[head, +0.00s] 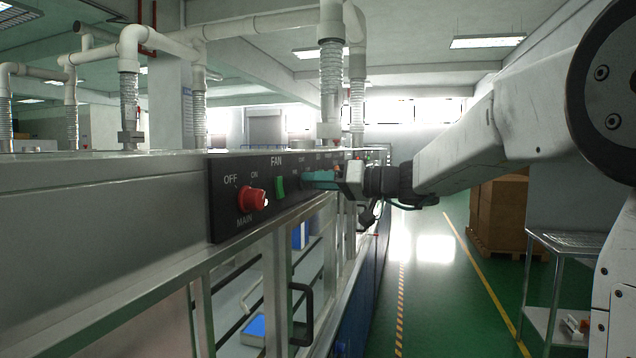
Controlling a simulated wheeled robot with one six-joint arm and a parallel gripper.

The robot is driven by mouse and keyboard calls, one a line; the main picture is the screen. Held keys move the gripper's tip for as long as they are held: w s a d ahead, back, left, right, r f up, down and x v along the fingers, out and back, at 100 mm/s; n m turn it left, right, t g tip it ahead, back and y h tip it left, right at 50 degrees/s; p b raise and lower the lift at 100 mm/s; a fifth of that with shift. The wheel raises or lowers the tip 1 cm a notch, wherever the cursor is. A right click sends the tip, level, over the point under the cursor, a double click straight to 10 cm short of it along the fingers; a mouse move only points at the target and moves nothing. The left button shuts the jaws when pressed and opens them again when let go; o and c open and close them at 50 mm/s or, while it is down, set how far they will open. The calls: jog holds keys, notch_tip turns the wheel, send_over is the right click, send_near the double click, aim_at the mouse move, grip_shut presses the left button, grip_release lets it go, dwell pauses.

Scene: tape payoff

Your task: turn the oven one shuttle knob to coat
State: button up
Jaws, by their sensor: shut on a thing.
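The black control panel (221,218) runs along the front of the long grey machine, seen at a steep angle in the head view. My gripper (312,180) reaches in from the right, with its teal fingers against the panel just right of the green switch (280,187). It is shut on a knob there, which the fingers mostly hide. The knob's pointer and the small labels around it cannot be read, so its setting cannot be told.
A red MAIN knob (252,199) marked OFF and ON sits at the panel's near end. Glazed doors with a black handle (302,315) lie below. White pipes (331,60) rise above. A metal cart (566,246) and brown boxes (498,215) stand right; the green aisle (430,300) is clear.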

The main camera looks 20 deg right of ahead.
jog(key=shift+m, duration=4)
jog(key=shift+g, duration=0.4)
jog(key=o, duration=1)
jog(key=shift+d, duration=0.1)
jog(key=v, duration=0.7)
jog(key=shift+s+d, duration=0.2)
jog(key=shift+s, duration=0.05)
